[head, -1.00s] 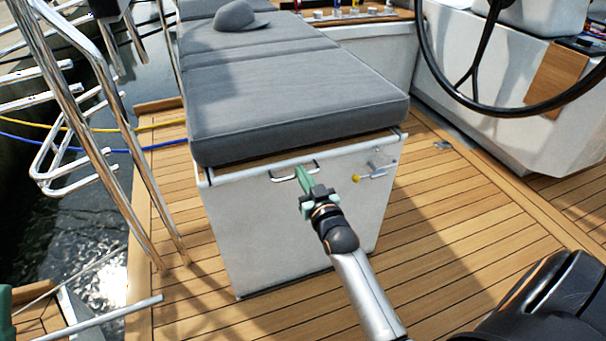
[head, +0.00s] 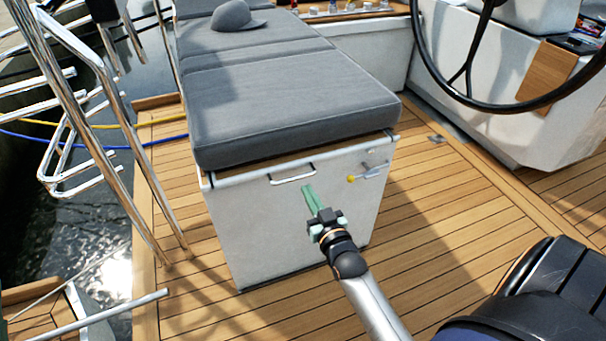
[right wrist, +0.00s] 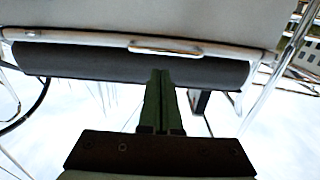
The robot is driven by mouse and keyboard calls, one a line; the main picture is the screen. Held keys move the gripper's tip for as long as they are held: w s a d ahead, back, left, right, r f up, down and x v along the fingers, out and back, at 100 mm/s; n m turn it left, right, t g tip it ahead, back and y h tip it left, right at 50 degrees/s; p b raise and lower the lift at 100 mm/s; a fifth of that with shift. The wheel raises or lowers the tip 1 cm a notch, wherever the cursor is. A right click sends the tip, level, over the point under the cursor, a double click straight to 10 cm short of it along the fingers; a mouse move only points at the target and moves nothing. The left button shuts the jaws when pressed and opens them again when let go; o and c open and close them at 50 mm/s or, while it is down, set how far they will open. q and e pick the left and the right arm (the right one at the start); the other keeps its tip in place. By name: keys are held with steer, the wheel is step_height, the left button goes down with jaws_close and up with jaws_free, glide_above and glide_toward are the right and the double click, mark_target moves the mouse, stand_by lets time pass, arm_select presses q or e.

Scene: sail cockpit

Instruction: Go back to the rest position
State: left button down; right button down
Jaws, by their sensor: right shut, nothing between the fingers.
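My right gripper (head: 309,190) shows in the head view with its green fingers pressed together and nothing between them. It points at the white front of the seat locker (head: 262,226), below and right of the metal bar handle (head: 293,177). In the right wrist view the shut green fingers (right wrist: 158,76) stand in the middle, with the handle (right wrist: 165,46) apart from their tips. The locker lid under the grey cushion (head: 290,100) looks closed. My left gripper is not seen.
A yellow-tipped latch (head: 352,179) sits right of the handle. A grey cap (head: 236,15) lies on the cushions. Steel rails (head: 110,130) stand at the left, beside water. A black steering wheel (head: 470,90) is at the upper right. Teak deck (head: 440,230) is clear right of the locker.

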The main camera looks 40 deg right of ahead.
steer(key=shift+s+a+f, duration=0.1)
steer(key=shift+s+f, duration=0.1)
steer(key=shift+s, duration=0.25)
steer(key=shift+s+a+f, duration=0.1)
steer(key=shift+s+f, duration=0.1)
steer(key=shift+s, duration=0.25)
steer(key=shift+r, duration=0.1)
